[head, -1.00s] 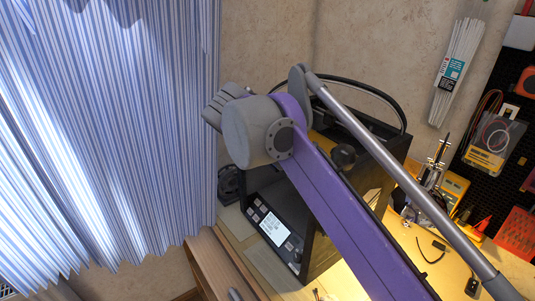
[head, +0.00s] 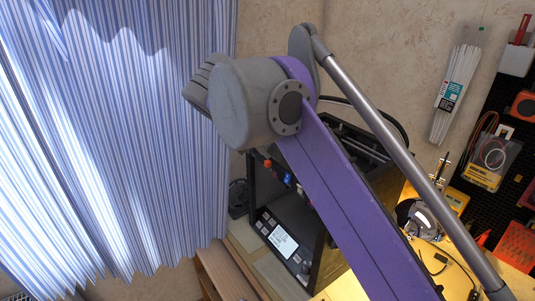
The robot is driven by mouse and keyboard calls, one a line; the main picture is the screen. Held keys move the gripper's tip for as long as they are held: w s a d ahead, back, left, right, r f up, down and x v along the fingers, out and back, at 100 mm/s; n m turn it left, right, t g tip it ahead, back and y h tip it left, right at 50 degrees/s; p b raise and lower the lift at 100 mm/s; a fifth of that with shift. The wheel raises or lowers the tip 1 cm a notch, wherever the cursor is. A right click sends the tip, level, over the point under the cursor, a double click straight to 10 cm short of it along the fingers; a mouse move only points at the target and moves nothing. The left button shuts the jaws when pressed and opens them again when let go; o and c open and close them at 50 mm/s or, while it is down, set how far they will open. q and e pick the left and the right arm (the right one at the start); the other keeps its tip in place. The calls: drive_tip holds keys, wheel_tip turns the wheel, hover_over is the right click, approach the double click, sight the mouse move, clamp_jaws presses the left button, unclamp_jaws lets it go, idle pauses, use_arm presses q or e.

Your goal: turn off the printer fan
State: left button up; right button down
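The printer (head: 311,250) is a black open-framed box on the bench, with a lit screen panel (head: 283,240) and buttons at its lower front. A small black round object (head: 238,198), perhaps the fan, stands at the printer's left side, partly hidden by its frame. A small orange and blue part (head: 262,159) shows near the printer's upper front, close under my arm. My purple and grey arm, entering from the lower right, crosses in front of the printer and hides much of it. Neither gripper's fingers can be seen. No switch can be made out.
A striped blue curtain (head: 110,130) hangs on the left. A wooden surface (head: 228,268) lies below the printer's left side. At right are the lit bench, a lamp-like round tool (head: 427,220), a black pegboard (head: 478,140) with tools, and a hanging bag of white sticks (head: 456,90).

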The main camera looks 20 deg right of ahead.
drive_tip(key=shift+d, duration=0.1)
drive_tip(key=shift+s+f+g+y+b, duration=0.25)
drive_tip(key=shift+f+y+b, duration=0.05)
drive_tip(key=shift+y, duration=0.3)
drive_tip(key=shift+s+f+g+y+b, duration=0.2)
drive_tip(key=shift+f+g+y+b, duration=0.1)
drive_tip(key=shift+y, duration=0.3)
drive_tip(key=shift+w, duration=0.1)
drive_tip(key=d+b+x, duration=0.2)
drive_tip(key=x, duration=1)
drive_tip(key=shift+d, duration=0.35)
